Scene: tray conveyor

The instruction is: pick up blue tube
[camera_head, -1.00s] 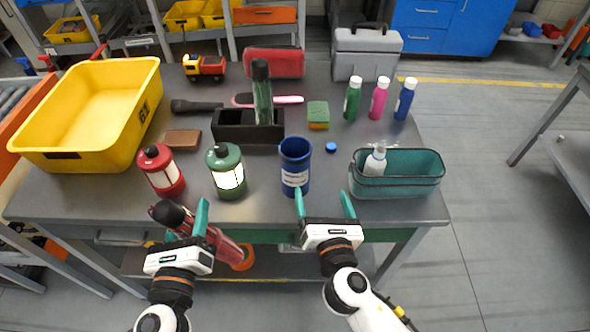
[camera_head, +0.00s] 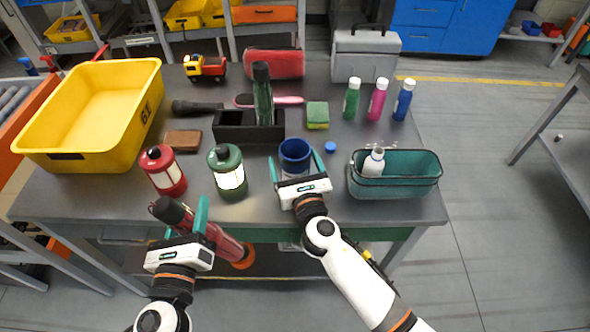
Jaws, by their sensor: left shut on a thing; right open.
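A blue cylindrical container (camera_head: 295,152) with an open top and a pale label stands upright near the table's front edge. My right gripper (camera_head: 296,168) is open, with one teal finger on each side of this container; I cannot tell if they touch it. A smaller blue tube (camera_head: 403,100) with a white cap stands at the back right, apart from both grippers. My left gripper (camera_head: 186,222) is shut on a dark red bottle (camera_head: 222,242) with a dark top, held tilted in front of the table edge. The gripper partly hides the bottle.
Red (camera_head: 163,172) and green (camera_head: 227,174) canisters stand left of the blue container. A teal basket (camera_head: 420,185) with a white bottle is to its right. A black holder (camera_head: 232,130) with a green bottle is behind. A yellow bin (camera_head: 140,125) fills the left end.

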